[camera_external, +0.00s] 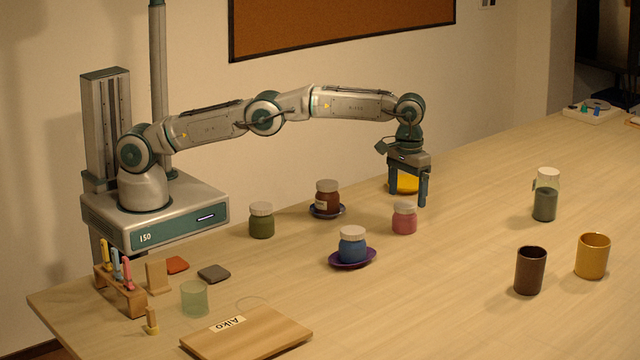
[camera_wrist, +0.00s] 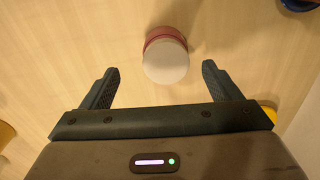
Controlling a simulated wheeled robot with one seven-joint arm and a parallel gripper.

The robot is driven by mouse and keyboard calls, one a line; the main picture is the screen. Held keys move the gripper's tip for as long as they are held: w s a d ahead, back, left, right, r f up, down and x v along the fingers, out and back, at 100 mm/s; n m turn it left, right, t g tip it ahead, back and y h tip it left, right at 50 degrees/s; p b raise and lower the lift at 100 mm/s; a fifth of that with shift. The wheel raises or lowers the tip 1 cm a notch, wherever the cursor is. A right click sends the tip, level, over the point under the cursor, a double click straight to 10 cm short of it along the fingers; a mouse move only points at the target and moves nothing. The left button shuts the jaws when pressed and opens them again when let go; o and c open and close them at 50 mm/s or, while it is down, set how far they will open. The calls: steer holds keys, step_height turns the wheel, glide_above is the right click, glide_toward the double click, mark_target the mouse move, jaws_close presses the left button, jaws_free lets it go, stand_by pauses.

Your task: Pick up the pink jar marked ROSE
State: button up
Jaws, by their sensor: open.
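The pink jar (camera_external: 404,220) stands upright on the table with a pale lid. No ROSE marking is legible on it. In the wrist view the pink jar (camera_wrist: 165,36) shows from above, mostly its whitish lid, just beyond the fingertips and roughly centred between them. My gripper (camera_external: 422,200) points down, its fingers spread and empty. In the external view it is just right of the jar and higher up. In the wrist view my gripper (camera_wrist: 160,72) is open with nothing between the fingers.
A yellow item (camera_external: 408,184) lies partly hidden behind my gripper. A brown jar (camera_external: 327,198) and a blue jar (camera_external: 352,247) stand on dark saucers to the left. A green jar (camera_external: 261,222) is farther left. Cups (camera_external: 530,272) and a glass jar (camera_external: 545,203) stand right, with bare table between.

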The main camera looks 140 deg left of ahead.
mark_target(405, 204)
steer(key=shift+s+a+f+p, duration=0.1)
steer(key=shift+s+f+p, duration=0.1)
steer(key=shift+f, duration=1.55)
steer(key=shift+s+a+f+p, duration=0.1)
steer(key=shift+s+f+p, duration=0.05)
steer(key=shift+f, duration=1.6)
steer(key=c, duration=1.2)
